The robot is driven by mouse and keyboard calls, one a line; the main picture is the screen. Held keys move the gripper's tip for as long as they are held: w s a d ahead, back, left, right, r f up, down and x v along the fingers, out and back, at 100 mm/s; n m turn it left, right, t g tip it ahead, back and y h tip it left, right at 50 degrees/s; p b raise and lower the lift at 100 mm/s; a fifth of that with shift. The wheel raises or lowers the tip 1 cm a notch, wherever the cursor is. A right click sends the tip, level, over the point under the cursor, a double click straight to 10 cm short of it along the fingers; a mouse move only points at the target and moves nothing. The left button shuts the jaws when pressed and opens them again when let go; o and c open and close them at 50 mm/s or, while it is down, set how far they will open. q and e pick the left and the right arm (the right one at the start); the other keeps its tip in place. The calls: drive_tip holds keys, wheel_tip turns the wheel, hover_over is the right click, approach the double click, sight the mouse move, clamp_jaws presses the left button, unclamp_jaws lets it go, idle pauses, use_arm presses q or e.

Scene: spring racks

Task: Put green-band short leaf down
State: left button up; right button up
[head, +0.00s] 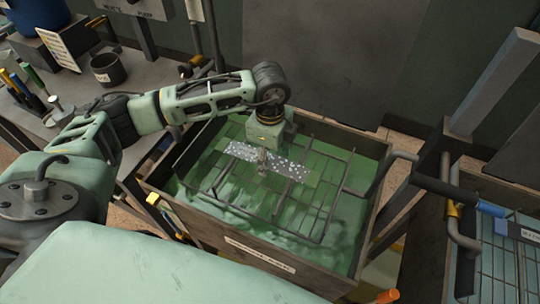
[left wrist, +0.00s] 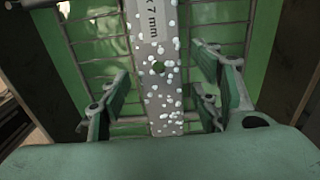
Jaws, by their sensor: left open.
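A flat grey leaf (head: 285,166), dotted with white bubbles or drops, lies on a wire rack (head: 345,190) in a tank of green liquid (head: 335,235). It also shows in the left wrist view (left wrist: 160,95), with a dark round hole and a label ending in "7 mm". I cannot clearly make out a green band on it. My left gripper (head: 262,170) points down over the leaf's middle. In the left wrist view my left gripper (left wrist: 165,90) is open, a finger on each side of the leaf, with gaps between. My right gripper is not in view.
The tank's walls (head: 255,258) surround the rack, and bent rack bars rise at its right. Another wire rack (head: 500,255) with a blue-handled bar stands at the right. A bench (head: 130,75) with a dark cup (head: 108,70) and tools is at the left.

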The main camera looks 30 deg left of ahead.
sight(270, 160)
use_arm(q)
drive_tip(key=shift+r, duration=0.25)
wheel_tip(270, 160, up, 12)
drive_tip(key=b, duration=0.2)
drive_tip(key=shift+r, duration=0.25)
